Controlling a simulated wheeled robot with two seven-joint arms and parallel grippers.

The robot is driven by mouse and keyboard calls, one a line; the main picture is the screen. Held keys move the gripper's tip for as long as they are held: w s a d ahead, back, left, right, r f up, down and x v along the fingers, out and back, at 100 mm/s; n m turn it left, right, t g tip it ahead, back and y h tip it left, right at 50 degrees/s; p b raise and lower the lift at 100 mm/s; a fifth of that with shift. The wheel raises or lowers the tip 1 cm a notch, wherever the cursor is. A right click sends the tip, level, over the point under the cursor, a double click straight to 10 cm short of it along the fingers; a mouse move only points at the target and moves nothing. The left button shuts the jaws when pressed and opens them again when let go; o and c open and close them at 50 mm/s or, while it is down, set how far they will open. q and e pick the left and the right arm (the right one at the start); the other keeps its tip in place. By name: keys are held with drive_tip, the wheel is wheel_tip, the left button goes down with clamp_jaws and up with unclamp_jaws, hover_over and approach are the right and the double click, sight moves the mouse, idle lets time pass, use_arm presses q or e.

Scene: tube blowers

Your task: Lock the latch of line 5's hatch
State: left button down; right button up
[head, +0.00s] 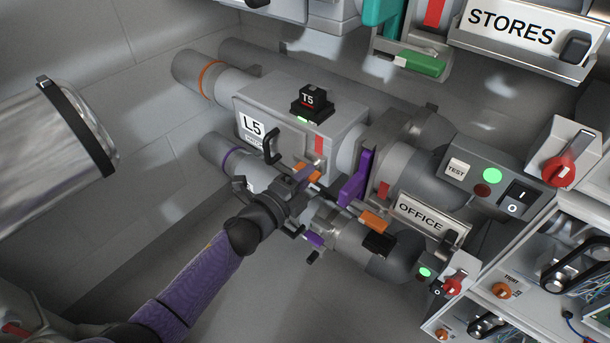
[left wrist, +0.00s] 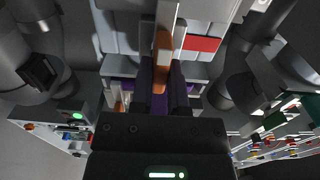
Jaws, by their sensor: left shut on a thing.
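The line 5 hatch box (head: 262,108) is grey, with an L5 label (head: 252,126), a black handle (head: 271,146) and a red mark (head: 320,146). Its orange latch (head: 309,174) is at the lower edge of the front. My left gripper (head: 301,181) is at this latch, shut on it, and partly hides it. In the left wrist view the orange latch (left wrist: 162,48) stands between the purple fingers (left wrist: 162,85), with a red mark (left wrist: 201,44) to its right. The hatch looks closed. My right gripper is not in view.
A black T5 block (head: 311,101) sits on the box. A purple lever (head: 355,178) stands to the right. A smaller pipe line (head: 340,238) with another orange part (head: 373,221) runs below. A large glossy cylinder (head: 50,150) is at the left. The floor below is clear.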

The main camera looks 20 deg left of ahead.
use_arm(q)
drive_tip(key=c, duration=0.6)
unclamp_jaws()
drive_tip(key=p+v, duration=0.3)
drive_tip(key=v, duration=0.7)
